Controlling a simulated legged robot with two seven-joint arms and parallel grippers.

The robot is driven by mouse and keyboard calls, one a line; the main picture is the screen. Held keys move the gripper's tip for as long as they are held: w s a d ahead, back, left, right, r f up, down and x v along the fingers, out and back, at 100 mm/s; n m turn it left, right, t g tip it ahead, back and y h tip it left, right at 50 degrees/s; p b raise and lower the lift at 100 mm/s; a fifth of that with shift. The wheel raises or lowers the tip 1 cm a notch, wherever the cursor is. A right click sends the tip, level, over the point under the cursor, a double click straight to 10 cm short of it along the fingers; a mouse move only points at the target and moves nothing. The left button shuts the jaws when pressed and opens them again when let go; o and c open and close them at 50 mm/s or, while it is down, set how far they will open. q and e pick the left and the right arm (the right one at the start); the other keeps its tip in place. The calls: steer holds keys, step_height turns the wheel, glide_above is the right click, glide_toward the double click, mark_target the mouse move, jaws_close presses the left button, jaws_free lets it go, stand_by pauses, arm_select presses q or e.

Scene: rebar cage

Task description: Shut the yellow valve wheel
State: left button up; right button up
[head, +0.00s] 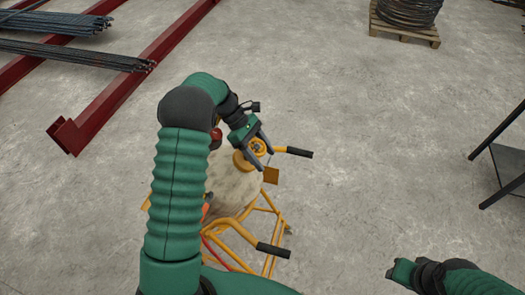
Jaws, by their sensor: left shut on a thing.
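The yellow valve wheel (259,146) sits on top of a beige gas cylinder (232,186), which stands in a yellow trolley frame (268,228). My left gripper (256,148) reaches down from the upper left and is shut on the wheel, with its dark fingers at the wheel's sides. Part of the wheel and the cylinder's left side are hidden by my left arm. My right gripper (395,272) is at the lower right, well apart from the cylinder. Its fingers are too unclear to tell open from shut.
The trolley has two black handle grips (298,152) sticking out to the right. Red steel beams (135,80) with rebar bundles (75,53) lie at the upper left. A wire coil on a pallet (404,32) is at the top right. A dark metal frame (500,165) stands at the right edge.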

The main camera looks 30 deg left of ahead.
mark_target(253, 142)
arm_select(q)
steer(key=shift+s+d+f, duration=0.1)
steer(key=shift+s+f, duration=0.05)
steer(key=shift+f, duration=0.05)
steer(key=o, duration=1.1)
steer(key=shift+o, duration=1.3)
steer(key=shift+w, duration=0.25)
steer(key=b+v, duration=0.2)
steer(key=v, duration=0.5)
steer(key=shift+w+a+r+b, duration=0.15)
steer(key=shift+a+r+b, duration=0.05)
steer(key=shift+a+b, duration=0.25)
steer(key=v, duration=0.9)
steer(key=shift+w, duration=0.15)
steer(key=shift+d+r, duration=0.1)
steer(key=shift+d, duration=0.05)
